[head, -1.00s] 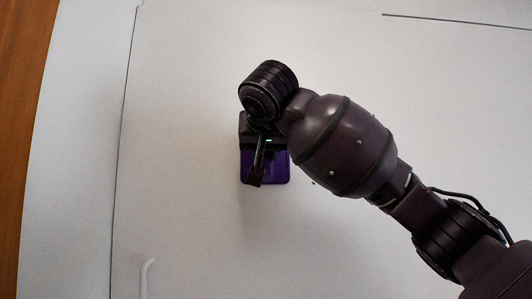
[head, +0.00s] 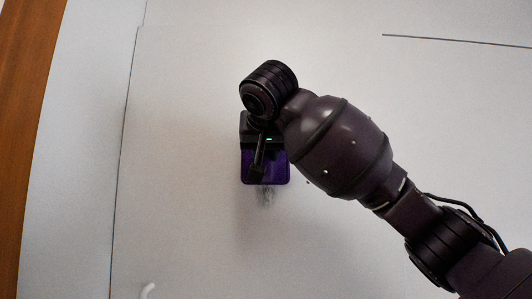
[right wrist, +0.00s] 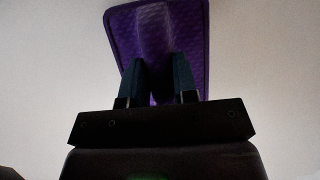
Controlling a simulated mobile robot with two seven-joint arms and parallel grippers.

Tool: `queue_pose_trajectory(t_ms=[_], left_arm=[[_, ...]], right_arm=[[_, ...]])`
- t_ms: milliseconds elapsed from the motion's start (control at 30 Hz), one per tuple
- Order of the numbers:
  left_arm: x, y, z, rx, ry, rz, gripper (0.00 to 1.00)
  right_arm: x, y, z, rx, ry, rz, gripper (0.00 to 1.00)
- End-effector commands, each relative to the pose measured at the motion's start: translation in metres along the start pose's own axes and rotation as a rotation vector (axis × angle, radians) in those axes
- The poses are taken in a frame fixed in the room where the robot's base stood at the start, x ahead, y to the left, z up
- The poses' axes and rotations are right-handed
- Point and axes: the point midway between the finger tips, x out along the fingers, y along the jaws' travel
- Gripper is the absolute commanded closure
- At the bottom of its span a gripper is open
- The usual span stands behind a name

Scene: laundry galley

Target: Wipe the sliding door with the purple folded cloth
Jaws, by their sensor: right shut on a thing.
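The purple folded cloth (head: 278,168) is in the middle of the head view, flat in front of the white sliding door (head: 190,130). It looks to be against the door, though contact itself cannot be made out. My right gripper (head: 257,172) is shut on the cloth. In the right wrist view the two fingers (right wrist: 160,80) pinch a raised ridge of the cloth (right wrist: 195,30). Part of the door is hidden behind my right arm. My left gripper is not in view.
A dark seam (head: 123,130) runs down the door's left side, and an orange-brown wooden strip (head: 22,110) stands at the far left. The door surface left of the cloth is clear.

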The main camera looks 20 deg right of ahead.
Motion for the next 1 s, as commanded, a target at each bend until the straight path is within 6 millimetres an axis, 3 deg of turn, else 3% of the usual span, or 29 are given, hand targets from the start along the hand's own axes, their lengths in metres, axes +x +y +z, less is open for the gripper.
queue_pose_trajectory(t_ms=[600, 1000], left_arm=[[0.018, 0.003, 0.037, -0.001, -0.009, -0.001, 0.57], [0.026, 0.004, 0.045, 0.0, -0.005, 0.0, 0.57]], right_arm=[[0.016, 0.001, 0.041, 0.002, -0.002, 0.003, 1.0], [0.022, 0.0, 0.057, 0.0, -0.003, 0.001, 1.0]])
